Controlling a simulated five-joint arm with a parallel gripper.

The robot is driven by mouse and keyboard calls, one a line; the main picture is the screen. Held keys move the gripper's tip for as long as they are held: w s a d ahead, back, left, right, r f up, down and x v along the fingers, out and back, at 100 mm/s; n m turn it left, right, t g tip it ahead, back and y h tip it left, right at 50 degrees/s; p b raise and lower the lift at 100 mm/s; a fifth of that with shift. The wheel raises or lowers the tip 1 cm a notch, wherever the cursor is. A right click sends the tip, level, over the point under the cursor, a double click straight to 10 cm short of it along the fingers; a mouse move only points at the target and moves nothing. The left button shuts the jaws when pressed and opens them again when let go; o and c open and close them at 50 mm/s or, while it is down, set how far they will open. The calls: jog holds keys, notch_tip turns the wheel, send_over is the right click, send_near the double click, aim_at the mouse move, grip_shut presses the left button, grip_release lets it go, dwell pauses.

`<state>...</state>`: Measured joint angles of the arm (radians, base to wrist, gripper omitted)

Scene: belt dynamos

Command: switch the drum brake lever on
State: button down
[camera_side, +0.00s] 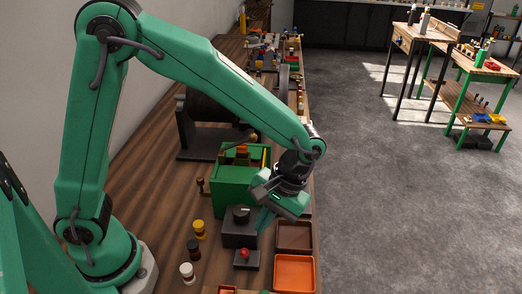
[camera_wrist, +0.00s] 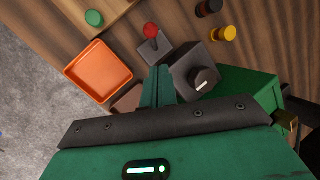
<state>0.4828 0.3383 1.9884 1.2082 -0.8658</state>
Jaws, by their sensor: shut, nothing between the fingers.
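A small lever with a red ball knob (camera_side: 244,252) stands on a low dark base (camera_side: 246,262) near the front of the bench. The red knob (camera_wrist: 151,30) and base (camera_wrist: 157,50) also show in the wrist view, beyond my fingertips. Another lever with a brown knob (camera_side: 253,137) shows by the dark drum machine (camera_side: 205,130) farther back. No label tells which is the drum brake lever, and I cannot tell either one's setting. My gripper (camera_side: 264,224) is shut and empty, pointing down beside the dark box with a round knob (camera_side: 240,228). Its fingertips (camera_wrist: 158,72) are apart from the red knob.
A green box (camera_side: 230,192) stands behind the knob box. A brown tray (camera_side: 293,249) and an orange tray (camera_side: 293,289) lie to the right along the bench edge. Yellow (camera_side: 199,231), black (camera_side: 193,250) and white (camera_side: 187,272) pegs stand at left.

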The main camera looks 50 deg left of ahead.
jog(key=v, duration=1)
jog(key=shift+d, duration=0.35)
jog(key=shift+s+r, duration=0.15)
jog(key=s+a+r+m+t+h, duration=0.1)
jog(key=s+a+t, duration=0.3)
jog(key=a, duration=0.5)
jog(key=s+a+r+m+t+h, duration=0.1)
jog(key=s+a+r+m+t, duration=0.2)
jog(key=a, duration=0.6)
jog(key=shift+s+r+t, duration=0.55)
jog(key=shift+s+t, duration=0.75)
jog(key=shift+s, duration=0.2)
